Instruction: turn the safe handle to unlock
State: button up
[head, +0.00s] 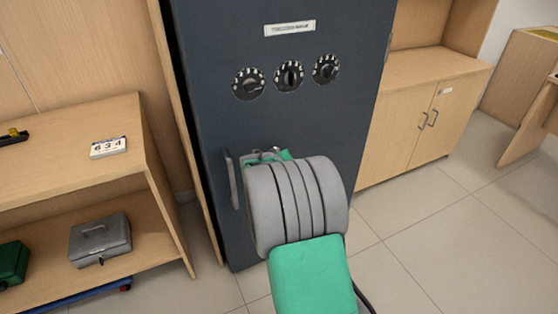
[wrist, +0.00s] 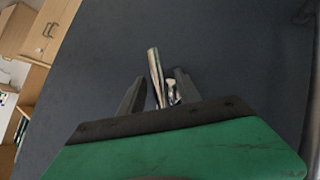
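The dark grey safe (head: 219,125) stands upright in the middle of the head view, its door facing me. The safe handle (wrist: 153,60) is a slim metal lever in the wrist view, lying between the two dark fingers of my gripper (wrist: 158,82). The fingers are apart, with a gap visible on either side of the lever. In the head view my gripper (head: 266,156) is at the door below the dials, and my grey wrist hides most of it and the handle. Whether a finger touches the lever is unclear.
Three round dials (head: 289,76) sit above, under a label plate (head: 290,28). A vertical pull bar (head: 233,178) stands just left of my gripper. A wooden shelf (head: 70,185) with a cash box (head: 100,240) is left; a cabinet (head: 410,125) is right. Floor at right is clear.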

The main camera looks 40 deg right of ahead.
jog(key=p+v, duration=0.1)
jog(key=v, duration=0.6)
